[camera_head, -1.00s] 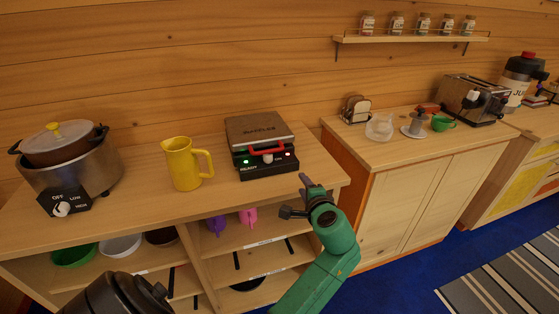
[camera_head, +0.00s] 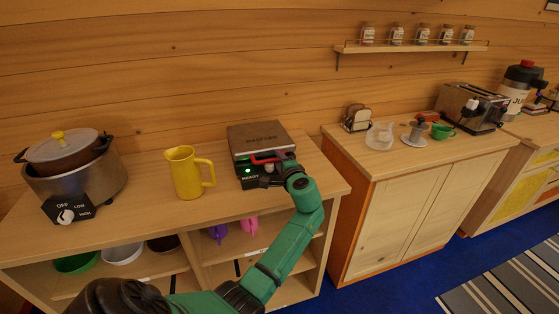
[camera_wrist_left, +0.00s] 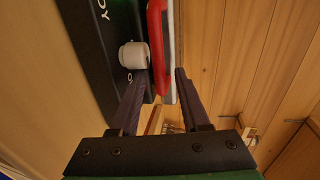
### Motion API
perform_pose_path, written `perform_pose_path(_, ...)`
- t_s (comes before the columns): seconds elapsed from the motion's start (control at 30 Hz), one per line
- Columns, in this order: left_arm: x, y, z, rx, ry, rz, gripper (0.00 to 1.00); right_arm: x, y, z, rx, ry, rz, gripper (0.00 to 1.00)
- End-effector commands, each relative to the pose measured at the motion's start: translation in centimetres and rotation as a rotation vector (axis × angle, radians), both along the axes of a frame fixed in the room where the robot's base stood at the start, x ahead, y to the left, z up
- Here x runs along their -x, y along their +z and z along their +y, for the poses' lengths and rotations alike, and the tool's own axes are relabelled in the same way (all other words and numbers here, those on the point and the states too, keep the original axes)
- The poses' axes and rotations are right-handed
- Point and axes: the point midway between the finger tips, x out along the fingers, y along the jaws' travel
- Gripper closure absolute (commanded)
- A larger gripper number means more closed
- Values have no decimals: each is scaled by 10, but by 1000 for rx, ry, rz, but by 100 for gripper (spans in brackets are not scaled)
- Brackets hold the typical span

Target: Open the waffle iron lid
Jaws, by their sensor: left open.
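The waffle iron (camera_head: 258,136) sits on the wooden cabinet top with its grey lid down. Its red handle (camera_head: 265,160) runs along the front, and a green light shows beside READY. My left gripper (camera_head: 269,172) is at the iron's front, partly hidden by its own green wrist. In the left wrist view, my left gripper (camera_wrist_left: 157,88) is open, with the red handle (camera_wrist_left: 157,45) between its two dark fingers. The white knob (camera_wrist_left: 133,55) on the black front panel is just beyond the left finger's tip. My right gripper is not in view.
A yellow pitcher (camera_head: 186,173) stands left of the iron, and a cooker (camera_head: 75,172) with a lidded pot is farther left. The log wall is close behind. A second cabinet (camera_head: 385,155) with a toaster (camera_head: 468,105) stands right, across a gap.

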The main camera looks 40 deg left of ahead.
Motion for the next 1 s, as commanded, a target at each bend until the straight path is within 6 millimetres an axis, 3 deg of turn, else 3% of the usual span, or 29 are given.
perform_pose_path(0.13, 0, 0, 0, 0, 0, 0, 54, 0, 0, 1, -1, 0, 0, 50)
perform_pose_path(0.2, 0, 0, 0, 0, -1, 0, 81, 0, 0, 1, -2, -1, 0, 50)
perform_pose_path(0.27, 0, 0, -1, 0, -1, 0, 100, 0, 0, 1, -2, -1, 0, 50)
perform_pose_path(1.0, 0, 0, -1, 1, -1, 0, 100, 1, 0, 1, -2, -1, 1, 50)
